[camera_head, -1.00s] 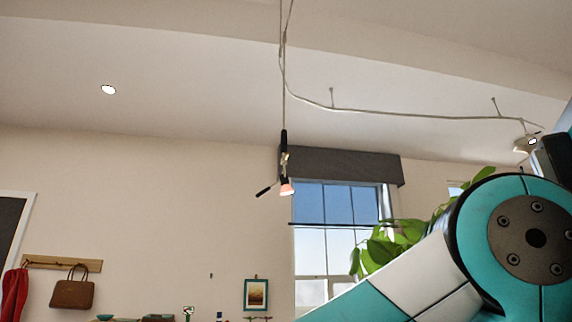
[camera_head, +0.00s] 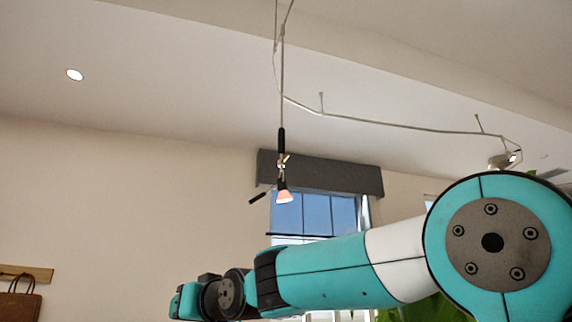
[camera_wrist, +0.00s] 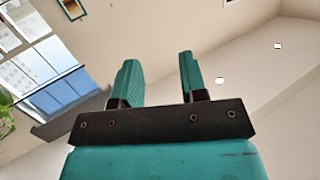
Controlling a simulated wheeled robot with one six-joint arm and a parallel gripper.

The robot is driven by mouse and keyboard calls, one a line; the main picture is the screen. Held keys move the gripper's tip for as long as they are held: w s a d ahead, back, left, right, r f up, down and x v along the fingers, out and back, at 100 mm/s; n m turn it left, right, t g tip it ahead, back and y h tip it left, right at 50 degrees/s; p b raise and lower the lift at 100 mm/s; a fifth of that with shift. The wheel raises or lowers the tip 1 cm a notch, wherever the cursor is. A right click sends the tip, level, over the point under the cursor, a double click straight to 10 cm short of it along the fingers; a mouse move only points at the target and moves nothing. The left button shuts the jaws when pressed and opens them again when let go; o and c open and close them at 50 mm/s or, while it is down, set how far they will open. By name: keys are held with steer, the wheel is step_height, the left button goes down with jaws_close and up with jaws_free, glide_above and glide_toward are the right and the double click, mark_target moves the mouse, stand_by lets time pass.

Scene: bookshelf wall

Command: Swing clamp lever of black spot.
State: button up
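The black spot (camera_head: 281,143) hangs on a thin rod from the ceiling track, in the upper middle of the head view. It has a metal joint below its black body and a glowing pinkish lamp head (camera_head: 284,196) at the bottom. A short black lever (camera_head: 259,197) sticks out to its lower left. My gripper (camera_wrist: 158,78) has its two teal fingers apart with nothing between them in the wrist view. The spot does not show in the wrist view. In the head view my arm reaches left, below the spot and apart from it; the fingertips cannot be made out.
A ceiling rail (camera_head: 400,125) runs right from the spot to another light fitting (camera_head: 506,159). Behind are a window (camera_head: 310,214) with a dark grey valance (camera_head: 320,174) and a plant (camera_head: 435,309). A brown bag (camera_head: 19,305) hangs at the lower left. The air left of the spot is clear.

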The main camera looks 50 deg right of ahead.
steer(key=s+d+r+m+t+h, duration=0.1)
steer(key=d+r+m+t+h, duration=0.1)
steer(key=d+r+h, duration=0.35)
steer(key=s+d+r+m+t+h, duration=0.1)
steer(key=d+r+m+t+h, duration=0.15)
steer(key=d+r, duration=0.65)
steer(key=m+h+p, duration=0.2)
steer(key=m+h, duration=0.3)
steer(key=h, duration=0.4)
glide_toward(286, 158)
steer(key=shift+g, duration=0.45)
steer(key=p+x, duration=0.3)
steer(key=p, duration=0.1)
steer(key=p+x, duration=0.3)
steer(key=p, duration=0.1)
steer(key=p+x, duration=0.3)
steer(key=p, duration=0.1)
steer(key=shift+s+a+r, duration=0.15)
steer(key=shift+a+r, duration=0.05)
steer(key=shift+r, duration=0.2)
steer(key=shift+p+x, duration=0.9)
steer(key=shift+d+f, duration=0.1)
steer(key=shift+f, duration=0.05)
steer(key=shift+c, duration=0.2)
jaws_close()
